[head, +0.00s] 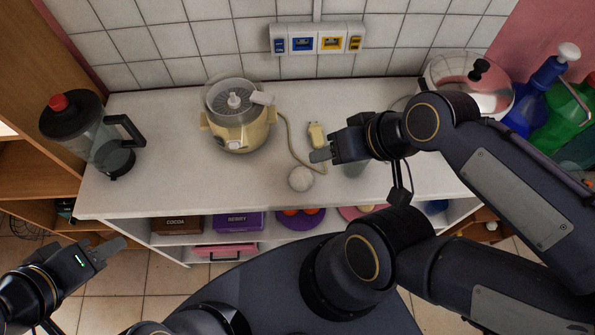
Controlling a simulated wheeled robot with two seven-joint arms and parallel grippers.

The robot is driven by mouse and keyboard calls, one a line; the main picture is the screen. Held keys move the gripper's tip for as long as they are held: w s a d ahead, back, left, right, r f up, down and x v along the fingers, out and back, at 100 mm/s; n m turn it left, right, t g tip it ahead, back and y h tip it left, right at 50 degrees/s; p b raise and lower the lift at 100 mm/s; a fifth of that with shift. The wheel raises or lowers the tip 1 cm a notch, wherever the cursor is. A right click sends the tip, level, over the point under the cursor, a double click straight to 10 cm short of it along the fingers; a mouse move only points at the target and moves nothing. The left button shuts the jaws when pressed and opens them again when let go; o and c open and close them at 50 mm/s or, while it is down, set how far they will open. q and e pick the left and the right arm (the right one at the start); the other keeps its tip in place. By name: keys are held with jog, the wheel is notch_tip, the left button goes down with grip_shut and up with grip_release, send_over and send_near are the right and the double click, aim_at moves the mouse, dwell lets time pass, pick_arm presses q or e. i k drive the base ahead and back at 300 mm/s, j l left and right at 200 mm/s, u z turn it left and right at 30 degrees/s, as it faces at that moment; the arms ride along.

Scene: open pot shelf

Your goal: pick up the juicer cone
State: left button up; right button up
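A small white rounded piece (301,178), which looks like the juicer cone, lies on the white counter near its front edge. The cream juicer (237,130) stands behind it to the left, with a strainer bowl and a white centre post on top. My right gripper (320,156) is just above and to the right of the white piece, apart from it as far as I can tell. My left gripper (115,246) is low at the left, in front of the shelf and away from the counter top. The fingers of both overlap in this view, so their opening is unclear.
A blender jug (112,155) stands at the counter's left end. A lidded pot (470,85) and bottles (540,90) stand at the right. The juicer's cord and plug (317,135) lie behind the white piece. The counter's front left is clear.

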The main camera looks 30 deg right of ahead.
aim_at(300, 178)
jog(key=k+l+u, duration=0.2)
jog(key=l+u, duration=0.3)
jog(key=k+l+u, duration=0.25)
jog(key=u, duration=0.25)
jog(key=k+l+u, duration=0.3)
jog(key=u, duration=0.2)
jog(key=k, duration=0.05)
